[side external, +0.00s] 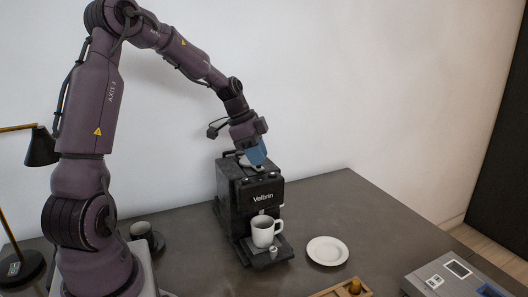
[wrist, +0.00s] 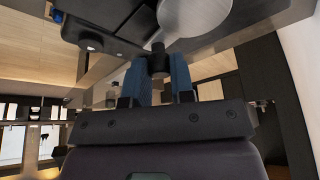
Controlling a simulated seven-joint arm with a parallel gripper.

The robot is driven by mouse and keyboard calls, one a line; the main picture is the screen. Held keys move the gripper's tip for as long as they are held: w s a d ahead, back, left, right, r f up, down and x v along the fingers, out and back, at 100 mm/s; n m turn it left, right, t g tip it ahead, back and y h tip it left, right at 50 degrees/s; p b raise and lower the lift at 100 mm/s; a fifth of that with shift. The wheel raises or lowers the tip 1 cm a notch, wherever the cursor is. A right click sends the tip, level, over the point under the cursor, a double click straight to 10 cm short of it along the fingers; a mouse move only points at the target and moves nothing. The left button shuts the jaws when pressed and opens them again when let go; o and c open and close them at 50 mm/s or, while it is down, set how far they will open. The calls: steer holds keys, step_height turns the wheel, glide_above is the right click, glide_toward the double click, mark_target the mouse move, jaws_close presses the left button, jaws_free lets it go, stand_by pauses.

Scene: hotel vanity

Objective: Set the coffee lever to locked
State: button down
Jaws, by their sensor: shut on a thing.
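The black coffee machine (side external: 232,190) marked "Velbrin" stands on the dark counter. The lever is on its top, by the front; in the wrist view its dark knob (wrist: 157,62) shows between the blue fingers. My gripper (side external: 257,160) reaches down to the machine's top front from above. In the wrist view my gripper (wrist: 158,78) is shut on the lever's knob. A pale round metal part (wrist: 195,17) shows just beyond the knob. The lever's exact angle and any lock marking cannot be made out.
A white mug (side external: 262,232) stands on the machine's drip tray, with a small metal item (side external: 273,253) in front. A white plate (side external: 327,251) lies to the right. A wooden tray (side external: 335,291) and a grey box (side external: 455,278) sit nearer. A dark cup (side external: 143,232) stands left.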

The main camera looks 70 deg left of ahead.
steer(key=shift+s+m+g, duration=0.3)
steer(key=shift+s+m, duration=0.45)
steer(key=shift+m, duration=0.25)
steer(key=shift+s, duration=0.15)
steer(key=c, duration=1)
jaws_free()
steer(key=shift+r, duration=0.1)
steer(key=v, duration=1.2)
steer(key=shift+a+r, duration=0.3)
